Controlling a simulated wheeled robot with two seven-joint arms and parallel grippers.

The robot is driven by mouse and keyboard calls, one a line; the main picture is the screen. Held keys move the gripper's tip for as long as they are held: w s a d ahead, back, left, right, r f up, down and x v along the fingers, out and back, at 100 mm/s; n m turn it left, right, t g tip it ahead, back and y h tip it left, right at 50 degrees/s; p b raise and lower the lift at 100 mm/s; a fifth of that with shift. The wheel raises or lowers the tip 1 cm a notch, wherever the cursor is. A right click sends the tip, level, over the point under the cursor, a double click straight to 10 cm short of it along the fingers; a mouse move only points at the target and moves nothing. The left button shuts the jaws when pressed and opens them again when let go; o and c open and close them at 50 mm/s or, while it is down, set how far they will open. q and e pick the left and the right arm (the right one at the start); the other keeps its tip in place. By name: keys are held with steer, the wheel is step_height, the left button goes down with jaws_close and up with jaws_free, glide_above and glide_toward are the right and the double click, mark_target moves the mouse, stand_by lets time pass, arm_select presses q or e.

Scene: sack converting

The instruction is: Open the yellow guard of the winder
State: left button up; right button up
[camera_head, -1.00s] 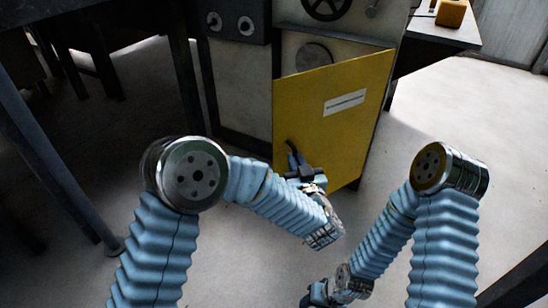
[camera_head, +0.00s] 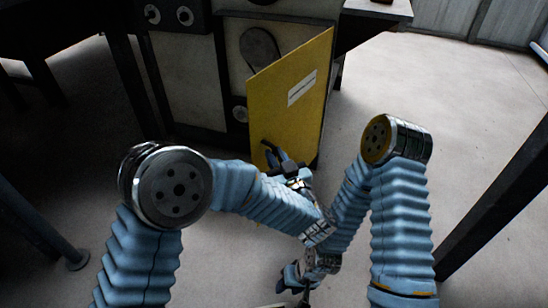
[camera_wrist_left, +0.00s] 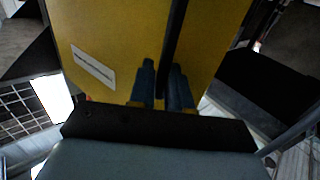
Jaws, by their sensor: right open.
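The yellow guard (camera_head: 290,95) of the winder stands partly open, its left edge swung out from the machine front. It carries a white label and fills the top of the left wrist view (camera_wrist_left: 110,35). My left gripper (camera_head: 275,160) is at the lower left of the guard, at its dark upright handle (camera_wrist_left: 174,40). In the left wrist view the handle runs down between the two fingers, which appear closed on it. My right gripper (camera_head: 292,290) is open, low at the bottom of the head view and apart from the guard; its fingertips are hard to make out.
The winder body (camera_head: 185,75) stands behind the guard, with a round grey part (camera_head: 260,48) showing in the opening. A table (camera_head: 378,10) stands at the back right. A dark post (camera_head: 495,205) crosses the right side. The floor (camera_head: 440,90) right of the guard is clear.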

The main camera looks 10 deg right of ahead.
arm_select(q)
steer(key=o, duration=0.4)
steer(key=shift+d, duration=0.1)
step_height(320, 180, up, 3)
steer(key=shift+w+r+p, duration=0.1)
steer(key=shift+r+p, duration=0.05)
steer(key=shift+p, duration=0.55)
steer(key=s+a+r+p, duration=0.2)
steer(key=s+a+r, duration=0.1)
steer(key=s+r, duration=0.6)
steer(key=s, duration=0.4)
steer(key=shift+s+a+r, duration=0.2)
steer(key=shift+s+r, duration=0.15)
